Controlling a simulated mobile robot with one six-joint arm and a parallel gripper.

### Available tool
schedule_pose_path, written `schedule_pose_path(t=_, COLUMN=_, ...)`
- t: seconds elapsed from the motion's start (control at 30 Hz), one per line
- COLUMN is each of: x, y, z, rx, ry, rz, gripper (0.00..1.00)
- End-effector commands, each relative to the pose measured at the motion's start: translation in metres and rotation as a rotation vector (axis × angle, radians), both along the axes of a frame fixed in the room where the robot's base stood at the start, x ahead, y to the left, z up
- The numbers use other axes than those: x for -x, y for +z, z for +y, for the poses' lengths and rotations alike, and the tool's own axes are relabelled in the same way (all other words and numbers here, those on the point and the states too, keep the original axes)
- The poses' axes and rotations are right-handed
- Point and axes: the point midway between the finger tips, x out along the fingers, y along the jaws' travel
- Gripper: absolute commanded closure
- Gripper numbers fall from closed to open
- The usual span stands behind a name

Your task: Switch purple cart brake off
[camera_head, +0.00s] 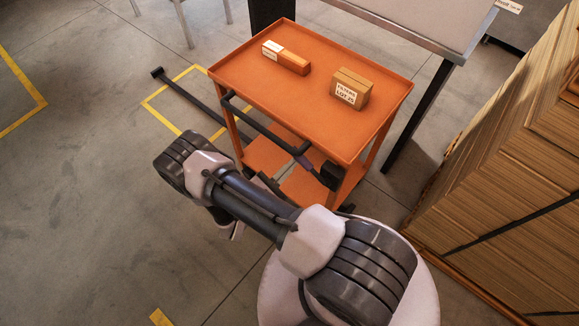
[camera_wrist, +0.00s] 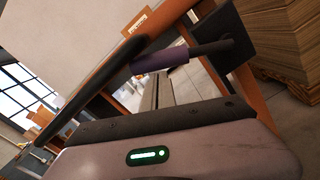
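The cart (camera_head: 240,85) is orange, with a raised rim and a dark push bar along its near side. A purple sleeve (camera_head: 301,149) sits on a dark bar at the cart's near right, leading to a black block (camera_head: 331,176). In the wrist view the purple sleeve (camera_wrist: 166,58) crosses above my gripper (camera_wrist: 158,92), with the black block (camera_wrist: 232,45) to its right. A gap seems to separate gripper and sleeve.
An orange-and-white box (camera_head: 286,58) and a cardboard box (camera_head: 351,88) stand on the cart top. A stack of brown boards (camera_head: 510,170) is close on the right. A grey table (camera_head: 420,20) stands behind. The floor at left is open, with yellow markings.

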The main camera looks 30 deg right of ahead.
Motion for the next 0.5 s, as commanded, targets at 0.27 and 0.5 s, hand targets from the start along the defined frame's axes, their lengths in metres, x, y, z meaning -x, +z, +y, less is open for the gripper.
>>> schedule_pose_path(t=0.27, x=0.005, y=0.021, z=-0.002, rx=-0.001, ry=-0.001, rz=-0.004, gripper=1.0)
schedule_pose_path(t=0.5, x=0.009, y=0.028, z=-0.003, rx=0.0, ry=0.0, rz=-0.002, gripper=1.0)
